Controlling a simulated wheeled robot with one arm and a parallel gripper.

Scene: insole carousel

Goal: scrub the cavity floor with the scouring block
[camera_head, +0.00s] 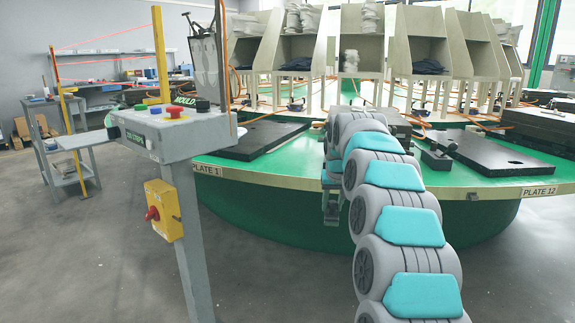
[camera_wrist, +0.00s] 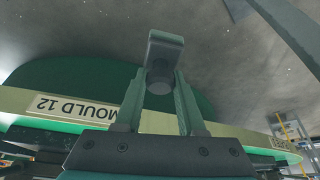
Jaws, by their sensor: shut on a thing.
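My gripper (camera_wrist: 161,82) is shut on a small dark grey block (camera_wrist: 166,48), which I take to be the scouring block. The block juts out past the fingertips. In the head view my arm reaches to the carousel rim, and part of the gripper (camera_head: 331,203) shows beside the arm, in front of the green rim. The block cannot be made out there. The green carousel table (camera_head: 240,171) carries flat black plates, one at the left (camera_head: 262,140) and one at the right (camera_head: 492,160). No cavity floor can be clearly made out; my arm covers the middle.
A control post (camera_head: 170,135) with buttons and a yellow switch box (camera_head: 164,210) stands left of the carousel. Wooden bins (camera_head: 302,60) stand in a row behind the plates. Orange hoses cross the table.

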